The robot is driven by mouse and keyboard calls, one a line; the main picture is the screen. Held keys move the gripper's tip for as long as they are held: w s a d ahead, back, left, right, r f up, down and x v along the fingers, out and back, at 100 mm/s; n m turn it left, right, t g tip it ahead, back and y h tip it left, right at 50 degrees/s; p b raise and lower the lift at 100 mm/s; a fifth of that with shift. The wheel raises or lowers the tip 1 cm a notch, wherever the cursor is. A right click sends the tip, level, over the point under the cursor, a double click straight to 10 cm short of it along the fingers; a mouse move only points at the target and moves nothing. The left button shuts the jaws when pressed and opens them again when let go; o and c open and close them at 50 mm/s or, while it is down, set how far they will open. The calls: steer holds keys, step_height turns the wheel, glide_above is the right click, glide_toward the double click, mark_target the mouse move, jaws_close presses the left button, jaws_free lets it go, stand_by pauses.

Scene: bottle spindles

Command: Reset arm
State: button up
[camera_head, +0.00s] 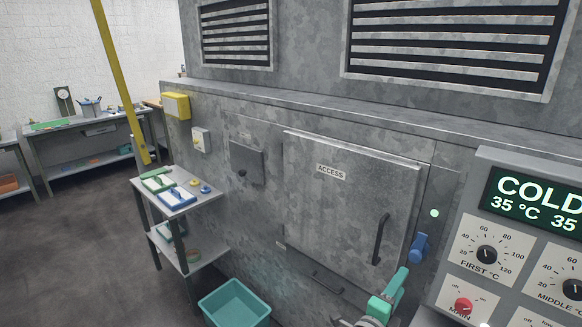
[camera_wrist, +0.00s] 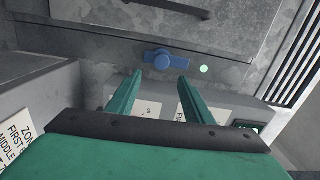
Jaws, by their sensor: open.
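My gripper (camera_wrist: 160,76) shows in the wrist view as two green fingers, spread apart with nothing between them. A blue turn handle (camera_wrist: 166,60) on the grey metal wall lies just beyond the fingertips, and no contact shows. In the head view my gripper (camera_head: 396,284) is at the bottom right, below and left of the blue handle (camera_head: 419,247). The grey access door (camera_head: 340,200) looks shut, with a dark pull handle (camera_head: 381,239). A small green light (camera_head: 435,213) glows above the blue handle.
A control panel (camera_head: 478,268) with dials and a red knob stands close at the right. A small table (camera_head: 205,197) with trays stands at the left. Open floor (camera_head: 90,230) lies farther left.

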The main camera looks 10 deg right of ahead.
steer(key=s+a+f+n+t+y, duration=0.4)
steer(key=s+a+f+n+y, duration=0.6)
steer(key=s+a+f+n, duration=0.8)
steer(key=s+a+r+n+y, duration=0.1)
steer(key=s+a+n, duration=0.3)
steer(key=s+a, duration=0.3)
steer(key=s+a+r+n+g+y, duration=0.1)
steer(key=s+a+n, duration=0.3)
steer(key=s, duration=1.2)
steer(key=a+y, duration=0.1)
steer(key=a, duration=0.3)
steer(key=shift+s+a+r+n, duration=0.2)
steer(key=shift+a+n, duration=0.1)
steer(key=shift+n, duration=0.1)
